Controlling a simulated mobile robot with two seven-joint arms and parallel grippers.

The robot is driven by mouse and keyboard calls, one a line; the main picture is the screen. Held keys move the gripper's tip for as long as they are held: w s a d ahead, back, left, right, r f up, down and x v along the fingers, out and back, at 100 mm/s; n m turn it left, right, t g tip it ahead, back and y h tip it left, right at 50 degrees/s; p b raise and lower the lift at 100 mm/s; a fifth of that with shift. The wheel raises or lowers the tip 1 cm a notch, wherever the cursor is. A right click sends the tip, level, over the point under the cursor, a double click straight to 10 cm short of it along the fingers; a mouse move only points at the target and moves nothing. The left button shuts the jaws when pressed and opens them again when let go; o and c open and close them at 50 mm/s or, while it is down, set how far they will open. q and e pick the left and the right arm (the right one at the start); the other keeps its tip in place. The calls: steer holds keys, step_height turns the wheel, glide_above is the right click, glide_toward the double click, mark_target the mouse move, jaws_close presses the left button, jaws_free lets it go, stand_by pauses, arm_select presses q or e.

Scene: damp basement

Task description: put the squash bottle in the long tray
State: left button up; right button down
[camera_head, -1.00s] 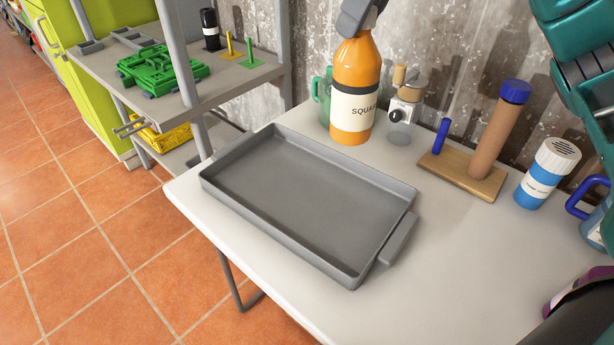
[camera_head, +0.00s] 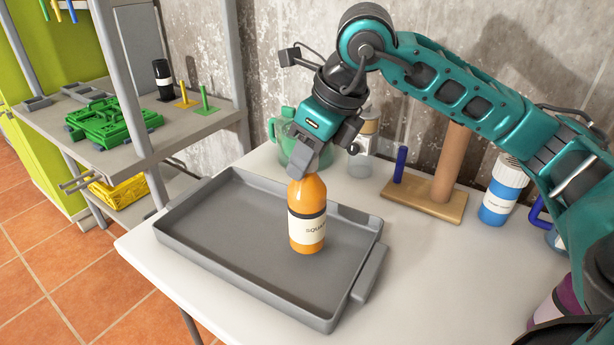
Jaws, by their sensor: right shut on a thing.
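The squash bottle (camera_head: 307,213) is orange with a white label and a dark band. It is upright, and in the picture its base lies over the floor of the long grey tray (camera_head: 215,283), toward the right part. I cannot tell whether the base touches the tray floor. My right gripper (camera_head: 301,165) is shut on the top of the bottle and hides its cap. My left gripper does not show.
Behind the tray stand a green jug (camera_head: 290,146), a glass grinder (camera_head: 362,160), a wooden stand with a post (camera_head: 425,197) and a blue bottle with a white cap (camera_head: 502,188). A shelf with a green crate (camera_head: 112,122) stands at left.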

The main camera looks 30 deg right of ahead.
mark_target(307, 175)
step_height(307, 175, down, 3)
steer(key=shift+r, duration=0.1)
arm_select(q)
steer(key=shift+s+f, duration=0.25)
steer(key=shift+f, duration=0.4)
arm_select(e)
steer(key=shift+f, duration=0.2)
arm_select(q)
steer(key=shift+b, duration=0.3)
arm_select(e)
steer(key=shift+f, duration=0.1)
steer(key=c, duration=1.2)
jaws_free()
steer(key=shift+f, duration=0.15)
steer(key=o, duration=0.4)
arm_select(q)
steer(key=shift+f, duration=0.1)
